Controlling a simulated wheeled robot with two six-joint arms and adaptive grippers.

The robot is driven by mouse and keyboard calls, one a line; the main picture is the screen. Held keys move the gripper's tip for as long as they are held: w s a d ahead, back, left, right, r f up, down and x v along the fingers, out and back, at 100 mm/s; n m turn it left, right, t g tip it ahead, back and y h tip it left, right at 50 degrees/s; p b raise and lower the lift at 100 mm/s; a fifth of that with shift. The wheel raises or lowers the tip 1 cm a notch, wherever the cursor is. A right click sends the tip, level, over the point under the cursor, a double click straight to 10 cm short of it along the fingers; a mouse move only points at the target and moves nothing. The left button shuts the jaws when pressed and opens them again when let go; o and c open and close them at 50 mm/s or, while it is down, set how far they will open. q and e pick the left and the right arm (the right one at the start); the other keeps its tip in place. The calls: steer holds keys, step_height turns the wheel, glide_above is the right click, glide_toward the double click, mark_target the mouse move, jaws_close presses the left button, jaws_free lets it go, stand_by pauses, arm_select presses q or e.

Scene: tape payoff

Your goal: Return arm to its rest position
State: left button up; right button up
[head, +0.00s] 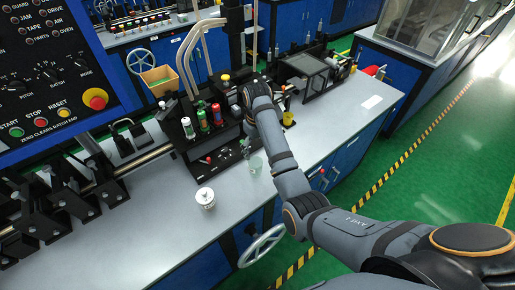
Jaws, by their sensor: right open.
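My right arm reaches in from the lower right across the front of the bench. Its wrist is beside the black tool rack (183,130), and my right gripper (244,112) is small, dark and partly hidden there. It is open, and I see nothing held in it. The rack bears green and red capped bottles (203,119). My left gripper is not in view.
A control panel (55,75) with buttons fills the upper left. A handwheel (262,246) juts from the bench front.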

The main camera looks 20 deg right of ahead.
stand_by(0.3)
steer(key=s+d+f+m+t, duration=0.1)
steer(key=s+d+f, duration=0.25)
steer(key=s, duration=0.25)
steer(key=s+d+f+m+t, duration=0.1)
steer(key=s+d+f, duration=0.25)
steer(key=s, duration=0.35)
steer(key=s+r+m+t, duration=0.1)
steer(key=s+r, duration=0.1)
steer(key=s, duration=1.1)
step_height(320, 180, down, 29)
steer(key=s+d+g+b, duration=0.1)
steer(key=s+d+b, duration=0.1)
steer(key=d, duration=0.1)
steer(key=s+f+g+b, duration=0.1)
steer(key=s+f, duration=1.6)
steer(key=s, duration=0.1)
steer(key=shift+s+d+m+h+b, duration=0.3)
steer(key=shift+d+b, duration=0.05)
